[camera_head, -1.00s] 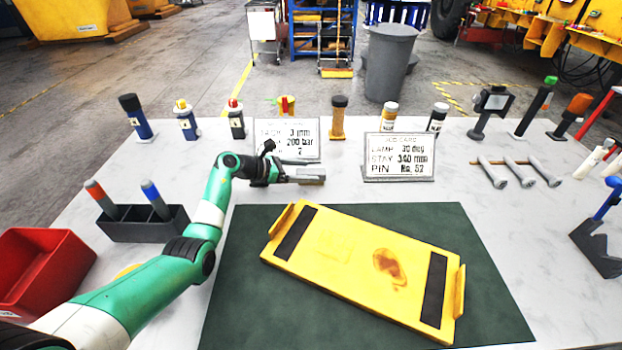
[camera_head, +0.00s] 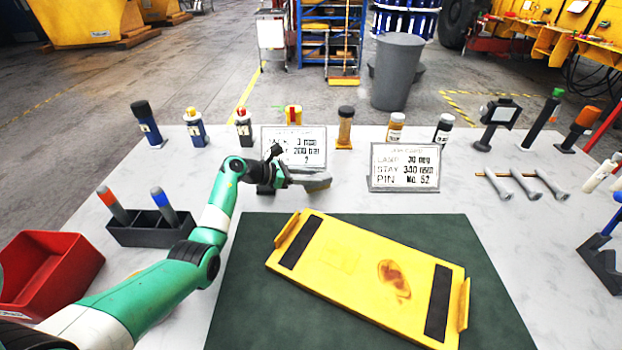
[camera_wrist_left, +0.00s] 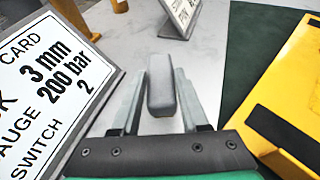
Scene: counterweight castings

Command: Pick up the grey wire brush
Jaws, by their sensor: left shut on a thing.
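The grey wire brush (camera_head: 318,183) is at the left gripper's tip, just in front of the left job card, and looks slightly blurred. In the left wrist view, the grey block of the brush (camera_wrist_left: 162,84) sits between the two fingers. My left gripper (camera_head: 306,177) is shut on it. The brush's underside is hidden, and I cannot tell whether it touches the table. My right gripper is not in view.
Two job cards, left (camera_head: 294,146) and right (camera_head: 404,167), stand behind and beside the gripper. A yellow plate (camera_head: 352,262) lies on a dark green mat (camera_head: 243,290) in front. A black holder (camera_head: 137,233) and a red bin (camera_head: 62,262) are at left.

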